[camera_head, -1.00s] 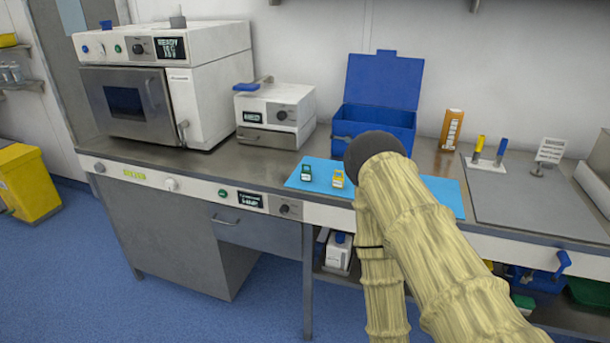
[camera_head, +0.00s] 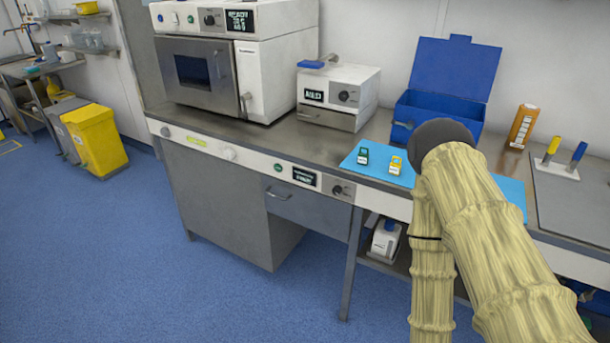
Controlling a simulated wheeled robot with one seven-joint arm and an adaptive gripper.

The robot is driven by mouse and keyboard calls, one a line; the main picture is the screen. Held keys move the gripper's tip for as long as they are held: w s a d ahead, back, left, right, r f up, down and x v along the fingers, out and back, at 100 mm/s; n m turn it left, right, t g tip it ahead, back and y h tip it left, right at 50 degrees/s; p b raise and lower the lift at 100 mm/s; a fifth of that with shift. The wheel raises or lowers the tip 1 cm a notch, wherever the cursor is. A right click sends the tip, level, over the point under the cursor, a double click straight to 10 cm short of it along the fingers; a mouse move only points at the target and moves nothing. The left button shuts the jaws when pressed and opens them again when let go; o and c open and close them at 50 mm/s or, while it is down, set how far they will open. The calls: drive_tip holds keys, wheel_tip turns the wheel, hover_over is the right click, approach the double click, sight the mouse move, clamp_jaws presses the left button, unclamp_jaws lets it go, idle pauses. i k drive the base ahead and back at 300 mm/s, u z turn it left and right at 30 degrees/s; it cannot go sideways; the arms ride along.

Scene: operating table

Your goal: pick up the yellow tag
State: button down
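The small yellow tag (camera_head: 395,166) stands on the light blue mat (camera_head: 377,172) on the steel bench, just left of my arm. A similar green tag (camera_head: 363,156) stands to its left on the same mat. My arm, in a pale ribbed cover with a dark round joint, reaches in from the lower right and hides the middle of the mat. My gripper does not show, so its fingers cannot be seen.
A white oven (camera_head: 230,60), a smaller white device (camera_head: 338,92) and an open blue box (camera_head: 440,100) stand behind the mat. An orange box (camera_head: 521,127) is further right. Blue floor (camera_head: 150,260) is clear at the left.

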sight(395, 169)
drive_tip(key=u, duration=2)
drive_tip(key=i, duration=1.7)
drive_tip(key=z, duration=3.05)
